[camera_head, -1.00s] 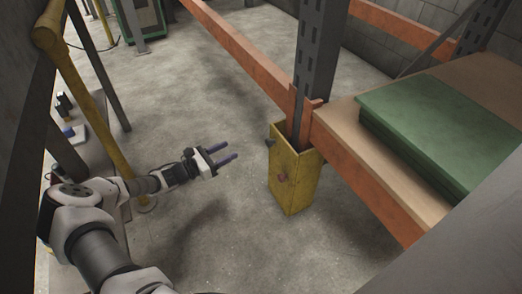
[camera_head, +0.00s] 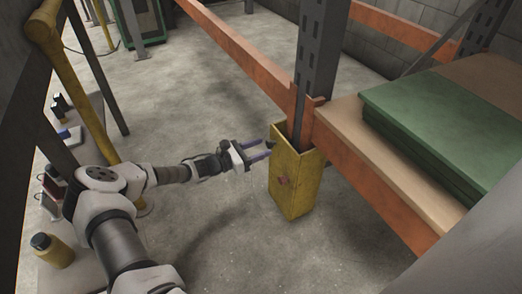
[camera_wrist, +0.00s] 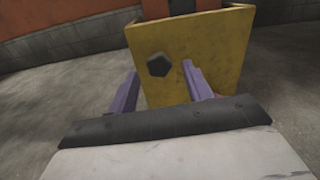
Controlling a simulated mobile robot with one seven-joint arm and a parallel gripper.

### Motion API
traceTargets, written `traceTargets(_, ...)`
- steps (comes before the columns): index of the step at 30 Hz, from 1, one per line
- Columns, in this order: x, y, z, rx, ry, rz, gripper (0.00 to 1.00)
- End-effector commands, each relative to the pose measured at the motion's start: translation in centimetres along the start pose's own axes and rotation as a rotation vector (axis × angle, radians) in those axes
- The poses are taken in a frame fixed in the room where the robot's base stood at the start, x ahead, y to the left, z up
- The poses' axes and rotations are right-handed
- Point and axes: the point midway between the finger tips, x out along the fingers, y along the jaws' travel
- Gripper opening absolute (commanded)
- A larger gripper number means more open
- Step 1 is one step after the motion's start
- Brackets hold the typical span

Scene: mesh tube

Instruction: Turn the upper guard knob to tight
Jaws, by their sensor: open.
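A yellow post guard (camera_head: 297,185) stands around the foot of the grey rack upright. A dark, angular knob (camera_wrist: 158,64) sits high on its left face, and in the head view the fingers partly cover it. A small reddish knob (camera_head: 283,180) is lower on another face of the guard. My gripper (camera_head: 269,150) is open, its purple fingers pointing at the left face. In the wrist view (camera_wrist: 160,68) the dark knob appears between the two fingertips. I cannot tell whether the fingers reach around it or stop short. No grip on it shows.
An orange beam (camera_head: 245,65) runs back from the upright (camera_head: 318,60). A shelf (camera_head: 405,165) with green sheets (camera_head: 440,110) is on the right. A bench with a yellow bottle (camera_head: 52,251) and small items is on the left. Concrete floor (camera_head: 215,235) is clear between.

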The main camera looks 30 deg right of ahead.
Motion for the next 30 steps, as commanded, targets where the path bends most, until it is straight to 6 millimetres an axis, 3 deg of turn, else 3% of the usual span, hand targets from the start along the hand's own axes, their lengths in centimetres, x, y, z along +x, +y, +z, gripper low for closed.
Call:
traceTargets(12, 0.98, 0.03, 0.02, -0.001, 0.0, 0.001, 0.5)
traceTargets(23, 0.96, 0.01, 0.01, -0.001, 0.0, 0.001, 0.05)
traceTargets(30, 0.95, 0.0, 0.02, 0.02, 0.0, 0.001, 0.05)
